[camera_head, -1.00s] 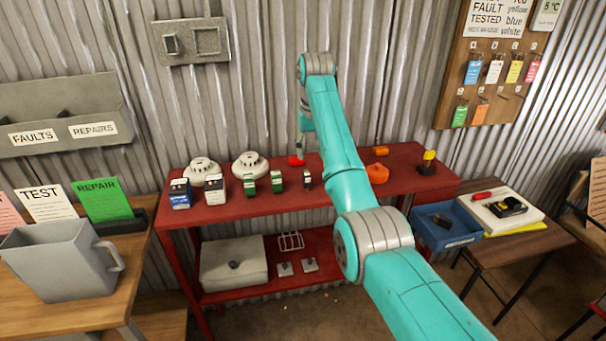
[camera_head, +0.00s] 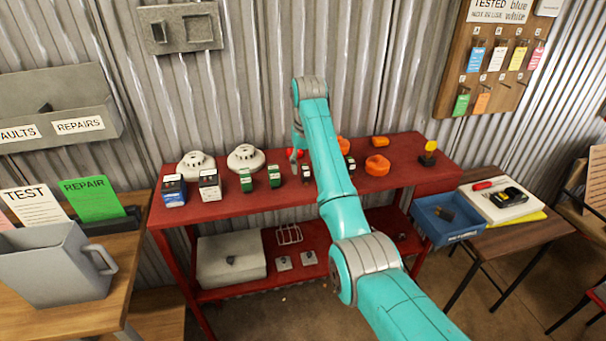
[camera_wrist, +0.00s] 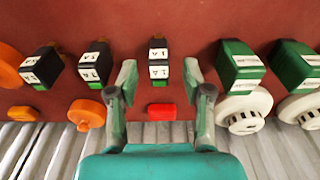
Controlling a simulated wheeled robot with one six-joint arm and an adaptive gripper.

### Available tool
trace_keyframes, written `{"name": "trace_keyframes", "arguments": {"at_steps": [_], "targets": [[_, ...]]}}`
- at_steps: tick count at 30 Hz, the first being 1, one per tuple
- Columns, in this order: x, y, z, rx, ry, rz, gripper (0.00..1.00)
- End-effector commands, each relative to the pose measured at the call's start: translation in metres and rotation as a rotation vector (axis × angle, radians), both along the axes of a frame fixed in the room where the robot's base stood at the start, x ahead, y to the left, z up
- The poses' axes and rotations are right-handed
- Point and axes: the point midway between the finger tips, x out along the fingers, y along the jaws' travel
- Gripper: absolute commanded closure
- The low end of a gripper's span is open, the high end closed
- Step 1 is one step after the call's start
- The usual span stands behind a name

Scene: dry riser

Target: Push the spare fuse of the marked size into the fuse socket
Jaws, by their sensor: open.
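Several spare fuses stand in a row on the red bench. In the wrist view a narrow black fuse with white labels (camera_wrist: 158,57) appears between my fingertips. Two more black fuses (camera_wrist: 96,62) (camera_wrist: 40,68) stand to its left, and two wider green fuses (camera_wrist: 240,62) (camera_wrist: 294,64) to its right. The label print is too small to read surely. My gripper (camera_wrist: 160,78) is open and empty, its fingers apart on either side of the middle fuse; contact is not visible. A grey wall plate (camera_head: 180,29) has two square fittings; I cannot tell whether one is the fuse socket.
The red bench (camera_head: 230,212) also carries white detectors (camera_head: 244,157), larger blue and white units (camera_head: 174,190) (camera_head: 209,185), orange parts (camera_head: 377,165) and a small red piece (camera_wrist: 161,111). A blue tray (camera_head: 446,219) stands at the right. The bench's front strip is clear.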

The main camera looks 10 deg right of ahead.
Motion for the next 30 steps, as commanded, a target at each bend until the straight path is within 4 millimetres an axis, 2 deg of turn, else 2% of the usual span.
{"name": "trace_keyframes", "arguments": {"at_steps": [1, 4, 11, 17, 26, 30], "targets": [[-0.001, 0.0, -0.008, 0.0, 0.001, 0.0, 0.5], [-0.001, 0.0, -0.017, 0.0, -0.001, 0.0, 0.5], [-0.001, 0.0, -0.018, 0.0, -0.002, 0.0, 0.5], [-0.001, 0.0, -0.018, 0.0, -0.001, 0.0, 1.0], [-0.001, 0.0, -0.018, 0.0, -0.001, 0.0, 1.0], [0.0, 0.0, -0.01, 0.0, -0.003, 0.0, 1.0]]}}
